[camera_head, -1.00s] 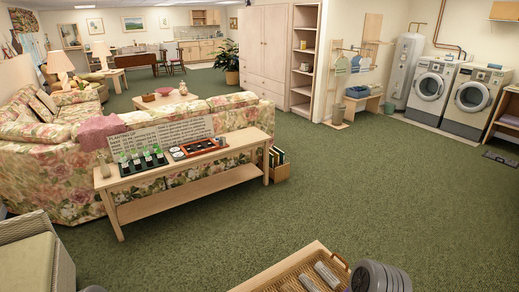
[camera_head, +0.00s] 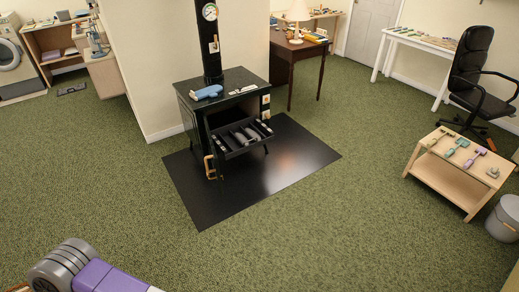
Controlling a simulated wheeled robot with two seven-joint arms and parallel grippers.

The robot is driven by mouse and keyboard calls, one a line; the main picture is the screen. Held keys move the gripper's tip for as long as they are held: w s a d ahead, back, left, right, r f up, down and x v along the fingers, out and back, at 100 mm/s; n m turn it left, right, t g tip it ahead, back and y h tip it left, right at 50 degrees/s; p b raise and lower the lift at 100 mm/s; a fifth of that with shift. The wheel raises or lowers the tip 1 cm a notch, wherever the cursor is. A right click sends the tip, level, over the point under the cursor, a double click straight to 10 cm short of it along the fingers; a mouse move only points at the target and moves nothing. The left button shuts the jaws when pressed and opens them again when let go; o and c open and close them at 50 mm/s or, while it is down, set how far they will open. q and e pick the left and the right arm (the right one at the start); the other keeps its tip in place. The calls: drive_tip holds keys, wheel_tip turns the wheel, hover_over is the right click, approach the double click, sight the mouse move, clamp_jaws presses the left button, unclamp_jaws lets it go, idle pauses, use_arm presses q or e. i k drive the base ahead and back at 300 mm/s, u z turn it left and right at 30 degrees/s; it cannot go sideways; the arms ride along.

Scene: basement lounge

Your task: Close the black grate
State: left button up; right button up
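A black stove (camera_head: 232,96) stands in the upper middle of the head view on a black floor plate (camera_head: 285,165). The black grate (camera_head: 240,139), a shallow tray-like rack with grey bars inside, sticks out from the stove's front opening. A narrow door edge with a brass-coloured handle (camera_head: 209,166) stands out at the front left of the opening. The grate's inner end is hidden in the dark opening. Neither of my grippers is in view.
A blue object (camera_head: 207,92) lies on the stove top. A grey and purple appliance (camera_head: 97,274) is at the bottom left. A low wooden table (camera_head: 446,181) and a grey bin (camera_head: 504,222) stand at right. Open green carpet lies in front of the stove.

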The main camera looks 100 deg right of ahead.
sight(236, 138)
drive_tip(key=z, duration=2.3)
drive_tip(key=i, duration=1.9)
drive_tip(key=z, duration=2.85)
drive_tip(key=i, duration=1.35)
drive_tip(key=u, duration=1.6)
